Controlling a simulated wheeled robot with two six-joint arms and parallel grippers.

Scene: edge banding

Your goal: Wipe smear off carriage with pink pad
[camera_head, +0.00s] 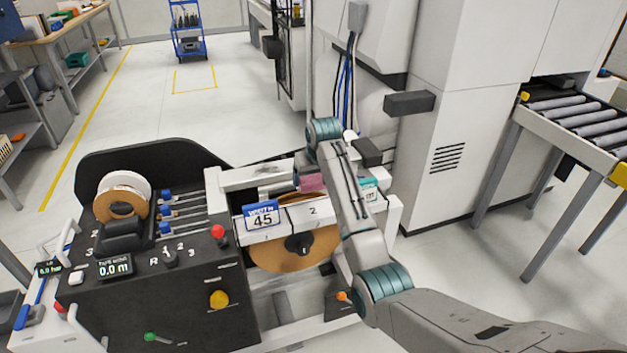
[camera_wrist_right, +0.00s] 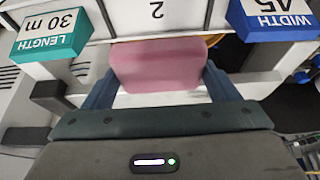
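The pink pad (camera_head: 311,182) is by the upper edge of the white labelled frame, above the panel marked 2 (camera_head: 313,211). In the right wrist view the pink pad (camera_wrist_right: 158,66) sits between the two dark fingers of my right gripper (camera_wrist_right: 160,80), which is shut on its sides. The pad is close to the white panel marked 2 in that view; I cannot tell whether they touch. My right arm hides part of the frame. My left gripper is not in view.
A blue sign reading 45 (camera_head: 261,217) and a teal length sign (camera_wrist_right: 50,34) flank the panel. A large brown roll (camera_head: 275,252) hangs below. A black control console (camera_head: 160,300) stands left, a white cabinet (camera_head: 450,120) right. Open floor lies behind the console.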

